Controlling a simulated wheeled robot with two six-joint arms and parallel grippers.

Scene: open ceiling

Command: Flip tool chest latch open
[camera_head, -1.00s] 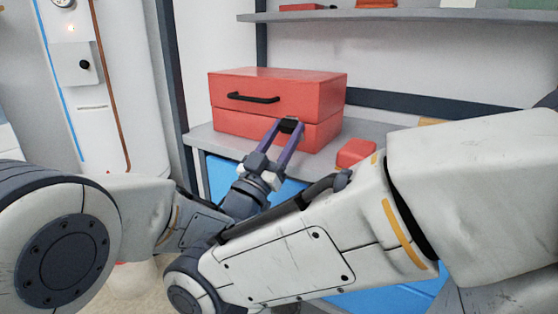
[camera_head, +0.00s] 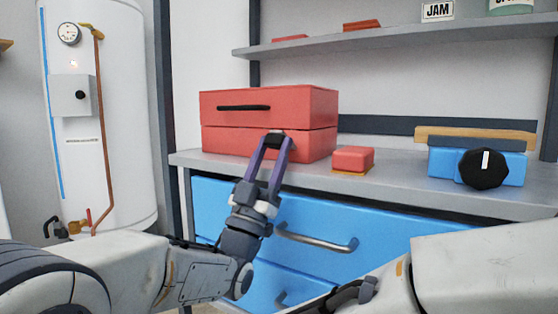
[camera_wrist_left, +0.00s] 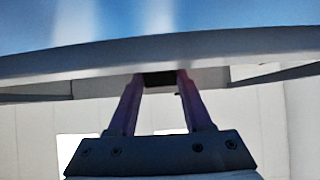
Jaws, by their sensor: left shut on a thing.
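The red tool chest (camera_head: 222,140) stands on the grey counter, its upper part meeting the lower part at a horizontal seam. A black handle (camera_head: 244,108) is on the upper front. My left gripper (camera_head: 274,139) is at the front of the lower part, just below the seam, and is shut on a small black piece. That piece, apparently the latch (camera_wrist_left: 159,79), shows between the purple fingers in the left wrist view. The fingers hide most of it, and I cannot tell whether it is flipped open. The right gripper is out of the picture; only part of my right arm shows.
A small red box (camera_head: 353,159) sits right of the chest on the grey counter (camera_head: 400,184). Farther right is a blue box with a black knob (camera_head: 484,169). Blue drawers (camera_head: 380,234) are below; a shelf (camera_head: 380,42) hangs above. A white tank (camera_head: 110,150) stands left.

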